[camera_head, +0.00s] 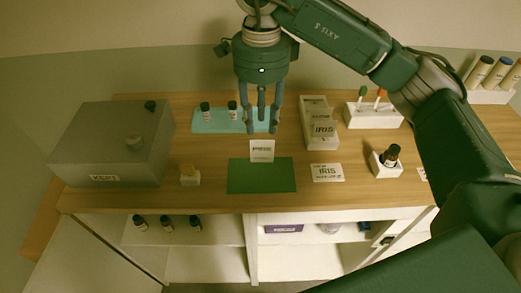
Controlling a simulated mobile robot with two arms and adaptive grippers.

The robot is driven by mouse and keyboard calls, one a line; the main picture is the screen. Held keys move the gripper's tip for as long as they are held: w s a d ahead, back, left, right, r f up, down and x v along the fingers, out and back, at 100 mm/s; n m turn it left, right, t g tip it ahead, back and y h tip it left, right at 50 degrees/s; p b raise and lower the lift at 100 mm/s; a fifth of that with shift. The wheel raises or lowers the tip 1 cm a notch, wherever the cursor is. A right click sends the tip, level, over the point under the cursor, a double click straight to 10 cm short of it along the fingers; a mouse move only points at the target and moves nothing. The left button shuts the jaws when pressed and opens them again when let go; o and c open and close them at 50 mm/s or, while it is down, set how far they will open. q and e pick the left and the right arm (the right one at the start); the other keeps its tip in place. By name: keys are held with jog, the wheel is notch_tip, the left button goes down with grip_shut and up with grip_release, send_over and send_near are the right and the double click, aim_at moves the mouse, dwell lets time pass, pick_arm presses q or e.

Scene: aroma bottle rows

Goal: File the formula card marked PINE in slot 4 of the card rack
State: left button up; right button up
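My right gripper (262,131) hangs fingers-down over the back edge of the green mat (262,178). Its fingers are spread and look empty. A white card (262,151) is just below the fingertips, at the mat's back edge; its print is small and blurred, possibly PINE. I see a small gap between fingertips and card. The white card rack (321,143) stands to the right, with cards in it, the front one (323,130) marked IRIS. Slot numbers are not readable. Another card (327,172) marked IRIS lies on the table before the rack. My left gripper is not in view.
A teal tray (217,127) with small bottles is behind the gripper. A dark bottle (390,155) in a white holder and a dropper stand (373,118) are right.

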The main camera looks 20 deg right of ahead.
aim_at(262, 152)
notch_tip(262, 152, down, 8)
jog(key=p, duration=0.2)
jog(key=shift+s+d+r+p, duration=0.15)
jog(key=shift+r+p, duration=0.1)
jog(key=shift+p, duration=0.15)
jog(key=shift+f, duration=0.5)
grip_shut()
